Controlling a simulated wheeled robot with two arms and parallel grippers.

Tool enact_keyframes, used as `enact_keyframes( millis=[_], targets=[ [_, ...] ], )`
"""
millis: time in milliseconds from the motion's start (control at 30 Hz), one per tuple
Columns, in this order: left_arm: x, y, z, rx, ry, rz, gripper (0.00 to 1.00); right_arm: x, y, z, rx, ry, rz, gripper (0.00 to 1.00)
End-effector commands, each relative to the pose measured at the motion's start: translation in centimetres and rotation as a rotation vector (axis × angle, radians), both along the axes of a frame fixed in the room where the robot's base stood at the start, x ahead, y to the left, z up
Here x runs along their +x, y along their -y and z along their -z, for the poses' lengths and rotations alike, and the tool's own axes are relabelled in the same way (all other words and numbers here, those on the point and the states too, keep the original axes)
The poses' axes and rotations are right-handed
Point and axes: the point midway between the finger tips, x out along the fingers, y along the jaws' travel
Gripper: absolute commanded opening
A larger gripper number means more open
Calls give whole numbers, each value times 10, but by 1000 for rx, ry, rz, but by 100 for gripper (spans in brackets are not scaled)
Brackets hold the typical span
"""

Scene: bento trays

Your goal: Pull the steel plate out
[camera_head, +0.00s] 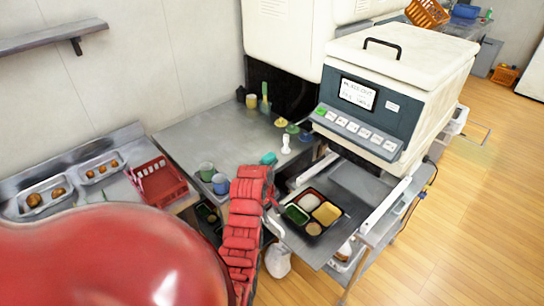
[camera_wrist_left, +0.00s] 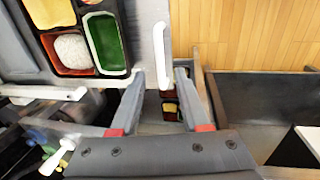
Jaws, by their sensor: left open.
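The steel plate (camera_head: 323,250) sticks out of the front of the sealing machine (camera_head: 362,110), with a dark bento tray (camera_head: 290,224) of food lying on it. In the left wrist view the plate (camera_wrist_left: 140,22) is at the top, and the tray (camera_wrist_left: 98,73) is at upper left. A white bar (camera_wrist_left: 161,45) lies along the plate's edge. My left gripper (camera_wrist_left: 160,71) is open, with its two fingers on either side of the bar's near end. I cannot tell whether they touch it. In the head view my left gripper (camera_head: 271,203) is small beside the plate's left edge.
A grey worktable (camera_head: 215,140) with cups (camera_head: 206,171) and small items stands left of the machine. A red basket (camera_head: 158,182) and trays of food (camera_head: 45,197) lie further left. Open wooden floor (camera_head: 470,220) is on the right.

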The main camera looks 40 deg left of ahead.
Motion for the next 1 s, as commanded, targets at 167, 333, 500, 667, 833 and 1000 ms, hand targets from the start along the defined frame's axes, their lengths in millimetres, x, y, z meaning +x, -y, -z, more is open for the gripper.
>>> enact_keyframes(
  millis=[167, 333, 500, 667, 833, 1000],
  targets=[
    [-7, 0, -43, 0, -1, 0, 46, 0, 0, -23, 0, 0, 0, 50],
    [-13, -1, -74, 0, -2, 1, 46, 0, 0, -56, 0, 0, 0, 50],
    [-19, -1, -103, 0, -2, 1, 46, 0, 0, -88, 0, 0, 0, 50],
    [-23, -1, -121, 0, -3, 1, 46, 0, 0, -108, 0, 0, 0, 50],
    [-25, -2, -128, -1, -3, 1, 46, 0, 0, -116, 0, 0, 0, 50],
    [-26, -2, -128, -1, -2, 1, 46, 0, 0, -116, 0, 0, 0, 50]
  ],
)
